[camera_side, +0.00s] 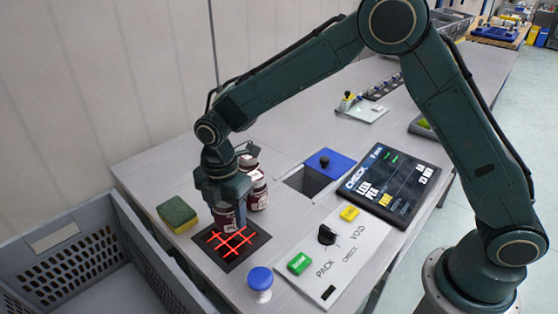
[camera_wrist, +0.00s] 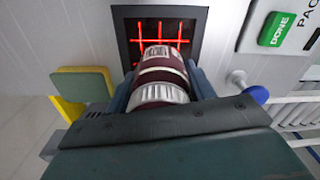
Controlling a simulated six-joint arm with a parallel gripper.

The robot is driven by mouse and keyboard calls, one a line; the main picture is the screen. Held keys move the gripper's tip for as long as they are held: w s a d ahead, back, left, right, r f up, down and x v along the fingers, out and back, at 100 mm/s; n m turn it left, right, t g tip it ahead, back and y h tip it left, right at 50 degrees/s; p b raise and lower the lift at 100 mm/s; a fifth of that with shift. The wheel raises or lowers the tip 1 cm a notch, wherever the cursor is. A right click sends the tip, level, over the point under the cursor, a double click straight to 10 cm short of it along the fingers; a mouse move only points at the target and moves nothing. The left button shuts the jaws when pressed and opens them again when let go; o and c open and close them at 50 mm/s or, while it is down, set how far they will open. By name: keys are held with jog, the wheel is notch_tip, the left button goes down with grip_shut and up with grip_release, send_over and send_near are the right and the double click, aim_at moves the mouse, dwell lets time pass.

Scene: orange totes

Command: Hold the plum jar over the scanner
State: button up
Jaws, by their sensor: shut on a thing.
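A dark plum-coloured jar (camera_side: 224,217) with a pale label is between the fingers of my gripper (camera_side: 226,204), which is shut on it. In the wrist view the jar (camera_wrist: 164,76) shows a white band and a pale label. The scanner (camera_side: 229,257) is a black square with glowing red lines in the bench top. In the side view the jar is at the scanner's far part; in the wrist view its end overlaps the near part of the scanner (camera_wrist: 125,30). The gap between jar and scanner is hard to judge.
Other dark red jars (camera_side: 258,190) stand just behind my gripper. A green-yellow sponge (camera_side: 178,214) lies left of the scanner. A blue knob (camera_side: 260,279) and a button panel (camera_side: 335,262) are to the front and right. A grey crate (camera_side: 62,262) stands at the left.

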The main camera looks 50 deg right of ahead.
jog(key=shift+r, duration=2.05)
